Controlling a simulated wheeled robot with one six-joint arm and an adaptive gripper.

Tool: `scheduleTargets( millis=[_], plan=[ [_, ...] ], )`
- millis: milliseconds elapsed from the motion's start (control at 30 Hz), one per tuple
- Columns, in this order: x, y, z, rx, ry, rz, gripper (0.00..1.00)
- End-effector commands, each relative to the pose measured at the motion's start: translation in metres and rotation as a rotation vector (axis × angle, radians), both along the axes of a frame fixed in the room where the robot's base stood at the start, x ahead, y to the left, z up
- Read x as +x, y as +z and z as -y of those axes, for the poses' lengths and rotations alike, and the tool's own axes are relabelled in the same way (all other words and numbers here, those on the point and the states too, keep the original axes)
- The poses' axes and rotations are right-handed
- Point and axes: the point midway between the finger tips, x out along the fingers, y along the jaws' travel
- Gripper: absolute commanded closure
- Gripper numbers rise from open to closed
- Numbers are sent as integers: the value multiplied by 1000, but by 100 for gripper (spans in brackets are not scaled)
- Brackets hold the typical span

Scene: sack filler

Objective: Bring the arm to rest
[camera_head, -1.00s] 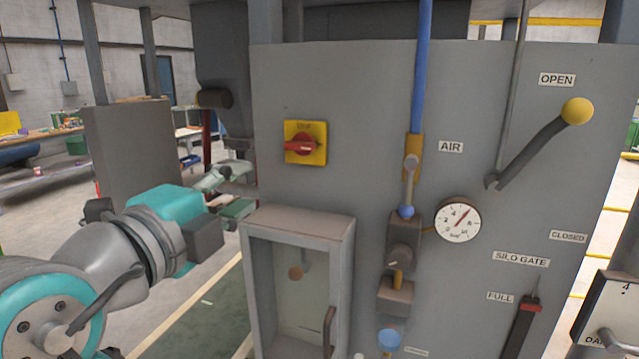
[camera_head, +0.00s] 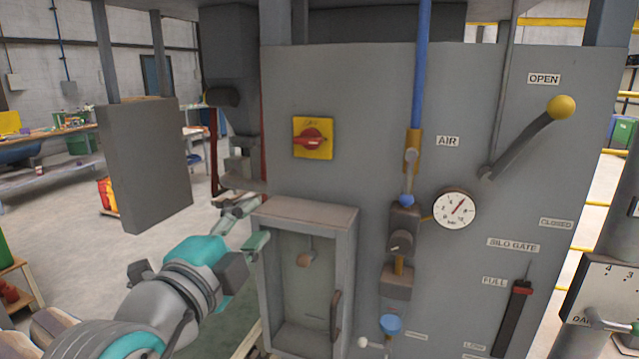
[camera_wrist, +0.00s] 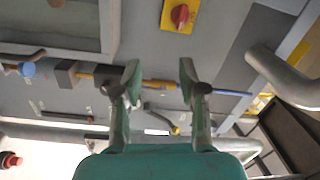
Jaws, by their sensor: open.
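My gripper (camera_wrist: 160,80) is open and empty in the wrist view, its two fingers apart with the grey panel beyond them. In the head view my gripper (camera_head: 245,222) shows at the left of the machine, beside the upper left corner of the glazed cabinet (camera_head: 308,212). I cannot tell whether it touches the cabinet. My arm comes up from the lower left of the head view.
The grey panel (camera_head: 370,110) carries a red and yellow switch (camera_head: 312,138), a blue air pipe (camera_head: 421,60), a gauge (camera_head: 455,208) and a yellow-knobbed lever (camera_head: 530,135) raised towards OPEN. A grey board (camera_head: 150,165) stands left. Open floor (camera_head: 75,215) lies further left.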

Motion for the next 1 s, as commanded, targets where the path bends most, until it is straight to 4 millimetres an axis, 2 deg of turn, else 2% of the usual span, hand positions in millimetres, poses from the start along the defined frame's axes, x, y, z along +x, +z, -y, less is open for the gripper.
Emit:
scheduleTargets(
  millis=[167, 367, 533, 767, 1000],
  plan=[
    [13, -47, 11, -152, 30, -31, 58],
    [24, -122, 33, -383, 92, -82, 58],
    [21, -186, 57, -563, 151, -127, 58],
    [1, -268, 93, -768, 237, -183, 58],
    [-40, -342, 134, -939, 326, -235, 58]
  ],
)
